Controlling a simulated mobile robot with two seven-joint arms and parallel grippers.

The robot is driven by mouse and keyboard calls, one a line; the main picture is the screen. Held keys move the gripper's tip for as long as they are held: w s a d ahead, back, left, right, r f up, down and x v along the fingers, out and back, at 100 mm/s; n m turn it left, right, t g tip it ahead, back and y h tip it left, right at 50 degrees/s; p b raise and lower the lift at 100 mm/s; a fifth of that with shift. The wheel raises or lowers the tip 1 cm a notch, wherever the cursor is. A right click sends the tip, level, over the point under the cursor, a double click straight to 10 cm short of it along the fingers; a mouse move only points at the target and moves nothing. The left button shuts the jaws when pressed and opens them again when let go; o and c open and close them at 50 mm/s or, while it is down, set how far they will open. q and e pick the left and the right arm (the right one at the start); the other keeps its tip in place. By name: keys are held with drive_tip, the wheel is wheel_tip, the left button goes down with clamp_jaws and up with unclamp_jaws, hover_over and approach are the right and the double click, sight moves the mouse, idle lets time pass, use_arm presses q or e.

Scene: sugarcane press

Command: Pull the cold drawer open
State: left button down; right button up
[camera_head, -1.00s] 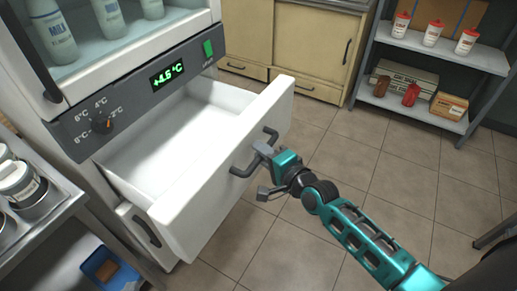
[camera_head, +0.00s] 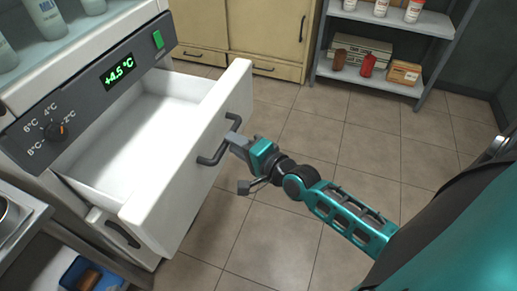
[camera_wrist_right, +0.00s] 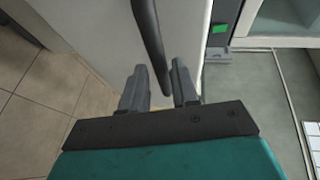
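The cold drawer (camera_head: 180,175) is a white drawer pulled well out from under the refrigerator's control panel, and its inside is empty. Its dark bar handle (camera_head: 222,143) is on the front face; in the right wrist view the handle (camera_wrist_right: 150,40) runs down towards the gap between the fingers. My right gripper (camera_head: 241,166) is at the handle, in front of the drawer. In the right wrist view the right gripper (camera_wrist_right: 159,88) has its two grey fingers apart, one each side of the handle's end, with visible gaps. My left gripper is not in view.
The control panel (camera_head: 88,92) has a knob and a green +4.5 °C display. A metal counter (camera_head: 22,222) stands at the left, with a blue bin (camera_head: 82,272) below. Beige cabinets (camera_head: 262,35) and a grey shelf (camera_head: 395,85) stand behind. The tiled floor before the drawer is clear.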

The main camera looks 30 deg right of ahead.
drive_tip(key=v, duration=0.9)
drive_tip(key=shift+s+p, duration=0.25)
drive_tip(key=shift+p, duration=0.1)
drive_tip(key=shift+d, duration=0.1)
drive_tip(key=s+a+f+n+g+h, duration=0.1)
drive_tip(key=s+a+f+n+g, duration=0.1)
drive_tip(key=n, duration=0.6)
drive_tip(key=s+a+f+n+g+h+p, duration=0.1)
drive_tip(key=s+a+f+n+g, duration=0.1)
drive_tip(key=f+n, duration=0.5)
drive_tip(key=shift+s+a+n, duration=0.75)
drive_tip(key=shift+s+n, duration=0.15)
drive_tip(key=shift+s, duration=0.3)
drive_tip(key=shift+f, duration=0.1)
